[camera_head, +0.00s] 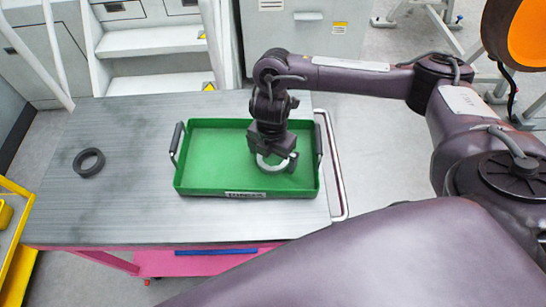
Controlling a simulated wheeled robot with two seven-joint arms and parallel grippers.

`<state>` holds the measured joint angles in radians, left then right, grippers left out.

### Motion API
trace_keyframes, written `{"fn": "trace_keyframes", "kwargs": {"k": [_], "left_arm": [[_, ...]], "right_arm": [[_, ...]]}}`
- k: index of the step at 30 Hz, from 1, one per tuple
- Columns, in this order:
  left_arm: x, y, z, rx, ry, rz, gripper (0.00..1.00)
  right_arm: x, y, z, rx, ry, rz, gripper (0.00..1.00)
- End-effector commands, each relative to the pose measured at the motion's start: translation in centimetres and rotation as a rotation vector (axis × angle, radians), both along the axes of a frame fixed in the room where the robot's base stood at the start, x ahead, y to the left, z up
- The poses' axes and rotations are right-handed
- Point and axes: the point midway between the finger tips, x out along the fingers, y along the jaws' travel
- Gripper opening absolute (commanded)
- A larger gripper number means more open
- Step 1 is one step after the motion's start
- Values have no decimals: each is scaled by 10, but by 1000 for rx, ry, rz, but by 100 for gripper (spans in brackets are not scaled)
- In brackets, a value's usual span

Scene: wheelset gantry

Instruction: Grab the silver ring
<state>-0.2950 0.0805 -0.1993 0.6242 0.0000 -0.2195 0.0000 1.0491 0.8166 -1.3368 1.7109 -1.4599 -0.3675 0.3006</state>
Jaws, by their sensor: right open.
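The silver ring (271,164) lies in the right part of the green tray (210,187). My right gripper (274,161) reaches down over the ring from above, with its fingers open at the ring. The gripper and wrist hide the ring's upper part. I cannot tell whether the fingers touch it. My left gripper is not in view.
A dark ring (89,162) lies on the grey tabletop (120,205), left of the tray. The tray has raised walls and dark handles at both ends. A metal rail (331,165) runs along the table's right edge. White steps (150,42) stand behind.

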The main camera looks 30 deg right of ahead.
Motion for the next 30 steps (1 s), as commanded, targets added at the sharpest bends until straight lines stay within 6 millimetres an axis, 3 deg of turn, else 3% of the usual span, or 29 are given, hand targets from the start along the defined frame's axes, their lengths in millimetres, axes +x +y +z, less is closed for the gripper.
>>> {"fn": "trace_keyframes", "kwargs": {"k": [2,11,23,30], "left_arm": [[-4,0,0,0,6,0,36],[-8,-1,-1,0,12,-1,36],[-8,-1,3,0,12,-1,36],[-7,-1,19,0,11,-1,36]], "right_arm": [[0,0,0,0,0,0,92],[0,0,0,0,0,0,53],[1,0,9,0,-4,1,52],[3,0,51,-1,-9,3,52]]}}
